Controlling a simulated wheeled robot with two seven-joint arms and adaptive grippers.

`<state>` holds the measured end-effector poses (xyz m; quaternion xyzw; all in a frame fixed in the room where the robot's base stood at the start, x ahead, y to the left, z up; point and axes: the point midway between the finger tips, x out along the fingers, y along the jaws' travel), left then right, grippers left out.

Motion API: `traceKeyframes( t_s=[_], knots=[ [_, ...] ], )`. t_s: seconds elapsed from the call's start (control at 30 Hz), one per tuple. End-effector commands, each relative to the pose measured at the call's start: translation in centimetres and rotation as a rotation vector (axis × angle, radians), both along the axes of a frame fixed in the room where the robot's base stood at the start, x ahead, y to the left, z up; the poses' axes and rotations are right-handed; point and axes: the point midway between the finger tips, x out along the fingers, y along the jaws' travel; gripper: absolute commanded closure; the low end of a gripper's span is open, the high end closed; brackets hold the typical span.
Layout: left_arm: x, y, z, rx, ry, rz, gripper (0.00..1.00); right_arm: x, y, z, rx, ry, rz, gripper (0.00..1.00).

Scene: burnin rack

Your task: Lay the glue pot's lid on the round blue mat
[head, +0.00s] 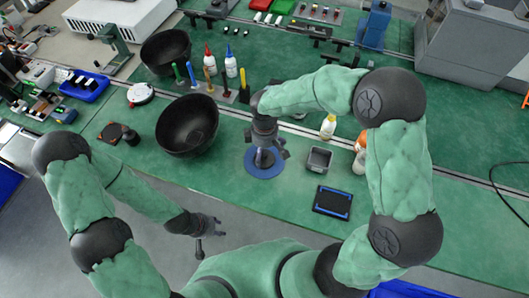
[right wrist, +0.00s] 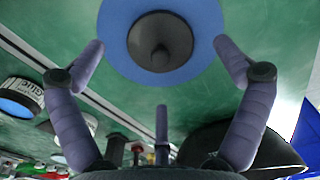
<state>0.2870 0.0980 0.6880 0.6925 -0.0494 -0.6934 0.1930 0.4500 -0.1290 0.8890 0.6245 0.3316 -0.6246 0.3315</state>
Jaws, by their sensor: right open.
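The round blue mat (head: 262,172) lies on the green bench and fills the top middle of the right wrist view (right wrist: 200,65). A dark grey round piece with a cone-shaped middle, which looks like the lid (right wrist: 160,42), is on the mat, near its centre. My right gripper (head: 267,150) is over the mat, its fingers (right wrist: 160,55) spread on either side of the lid and apart from it. A white pot marked "Glue" (right wrist: 22,95) shows at the left of the wrist view. My left gripper (head: 210,232) hangs empty before the bench, fingers seemingly apart.
A black bowl (head: 187,126) stands left of the mat, another (head: 166,51) behind it. A grey square bin (head: 319,159) and a black tray with blue edges (head: 332,203) are to the right.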

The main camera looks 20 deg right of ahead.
Motion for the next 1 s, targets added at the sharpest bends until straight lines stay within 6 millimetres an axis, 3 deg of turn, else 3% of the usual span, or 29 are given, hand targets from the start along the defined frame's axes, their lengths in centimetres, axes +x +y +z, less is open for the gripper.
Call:
traceKeyframes(
  t_s=[0.1, 0.4, 0.6, 1.0],
  knots=[
    [0.0, 0.0, 1.0, 0.000, 0.000, 0.000, 0.60, 0.1, 0.0, 3.0, 0.000, -0.005, 0.000, 0.01],
    [0.0, 0.0, 2.2, 0.000, 0.000, 0.000, 0.60, 0.0, 0.1, 7.7, -0.001, -0.001, 0.000, 0.01],
    [0.0, 0.0, 2.3, 0.000, 0.000, 0.000, 0.60, 0.0, 0.0, 8.7, -0.001, 0.001, 0.000, 0.01],
    [0.0, 0.0, 2.3, 0.000, 0.000, 0.000, 0.60, 0.0, 0.0, 8.8, -0.001, 0.001, 0.000, 0.01]
  ],
)
